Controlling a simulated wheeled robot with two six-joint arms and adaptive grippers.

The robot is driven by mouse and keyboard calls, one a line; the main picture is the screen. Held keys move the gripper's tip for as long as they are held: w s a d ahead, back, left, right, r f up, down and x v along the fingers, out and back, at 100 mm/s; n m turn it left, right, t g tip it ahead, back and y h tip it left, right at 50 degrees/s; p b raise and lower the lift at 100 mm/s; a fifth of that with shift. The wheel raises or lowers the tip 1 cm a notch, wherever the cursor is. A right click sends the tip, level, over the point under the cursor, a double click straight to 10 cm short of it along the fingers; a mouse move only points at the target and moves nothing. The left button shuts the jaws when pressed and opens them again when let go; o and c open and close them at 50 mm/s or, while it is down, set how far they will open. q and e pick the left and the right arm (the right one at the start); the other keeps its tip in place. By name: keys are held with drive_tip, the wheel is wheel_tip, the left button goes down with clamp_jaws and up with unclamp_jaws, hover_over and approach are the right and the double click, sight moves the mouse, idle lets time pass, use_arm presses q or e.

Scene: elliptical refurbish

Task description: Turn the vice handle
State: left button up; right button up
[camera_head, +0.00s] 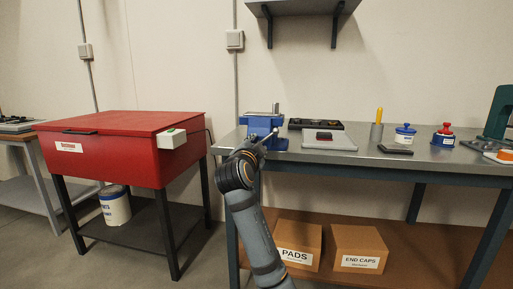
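The blue vice (265,123) is mounted at the left front corner of the grey metal workbench (340,153), with a grey metal part showing on top. A thin silver bar (270,135), seemingly the vice handle, slants up to the right at the vice's front. My one visible arm rises from the bottom, slightly right of centre, and I take it as the right. Its dark gripper (254,149) is at the lower end of the bar, overlapping the vice's front. The fingers are too small and dark to tell whether they grip the bar. My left gripper is out of view.
A red cabinet (110,155) on dark legs stands left, a gap from the bench. On the bench are a grey tray (330,140), a yellow-handled tool (378,118), a blue-lidded jar (404,136) and a red-topped container (443,136). Cardboard boxes (357,240) sit on the lower shelf.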

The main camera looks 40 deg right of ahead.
drive_tip(key=shift+o, duration=1.3)
drive_tip(key=shift+f, duration=0.1)
drive_tip(key=shift+a, duration=0.1)
drive_tip(key=v, duration=0.7)
drive_tip(key=shift+s+a, duration=0.1)
